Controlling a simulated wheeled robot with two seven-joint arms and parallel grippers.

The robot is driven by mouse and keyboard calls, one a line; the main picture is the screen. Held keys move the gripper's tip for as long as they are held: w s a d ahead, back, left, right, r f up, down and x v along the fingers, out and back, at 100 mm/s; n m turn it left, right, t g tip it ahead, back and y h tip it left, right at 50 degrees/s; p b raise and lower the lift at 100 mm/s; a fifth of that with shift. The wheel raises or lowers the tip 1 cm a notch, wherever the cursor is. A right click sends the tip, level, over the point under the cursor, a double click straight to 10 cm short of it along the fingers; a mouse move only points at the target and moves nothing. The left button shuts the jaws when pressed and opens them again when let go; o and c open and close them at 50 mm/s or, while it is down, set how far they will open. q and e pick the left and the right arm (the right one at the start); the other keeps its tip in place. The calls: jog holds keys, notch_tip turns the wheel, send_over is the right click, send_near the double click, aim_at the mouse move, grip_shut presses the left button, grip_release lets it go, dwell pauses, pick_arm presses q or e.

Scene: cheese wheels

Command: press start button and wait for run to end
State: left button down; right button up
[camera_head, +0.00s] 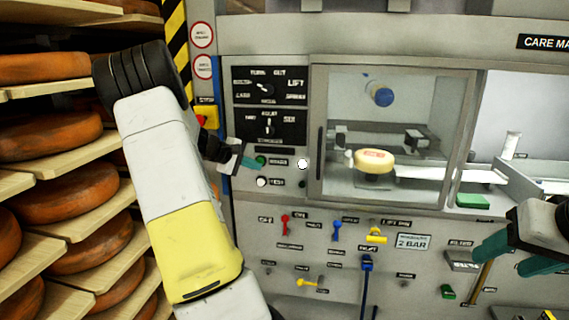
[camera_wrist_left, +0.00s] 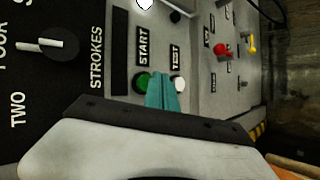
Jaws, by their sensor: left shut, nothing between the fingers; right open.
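The green start button (camera_head: 261,160) is on the care machine's grey front panel, above the white test button (camera_head: 262,182). In the left wrist view the green button (camera_wrist_left: 143,83), labelled START, is partly behind my fingers, and the white button (camera_wrist_left: 179,84) is at their right. My left gripper (camera_head: 256,164) is shut and empty, its teal tips (camera_wrist_left: 161,80) right by the green button. I cannot tell whether they touch it. My right gripper (camera_head: 502,258) is open and empty at the lower right. A yellow cheese wheel (camera_head: 374,162) sits behind the machine's window.
Black dial panels (camera_head: 267,86) are above the buttons. A round white lamp (camera_head: 302,164) is right of them. Red (camera_head: 286,224), blue (camera_head: 336,231) and yellow (camera_head: 376,235) valve handles are below. Shelves with orange cheese wheels (camera_head: 75,190) stand at the left, close to my left arm.

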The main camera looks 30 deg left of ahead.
pick_arm(q)
jog(key=shift+w, duration=0.1)
dwell(0.3)
jog(key=shift+w+a, duration=0.1)
jog(key=shift+w, duration=0.25)
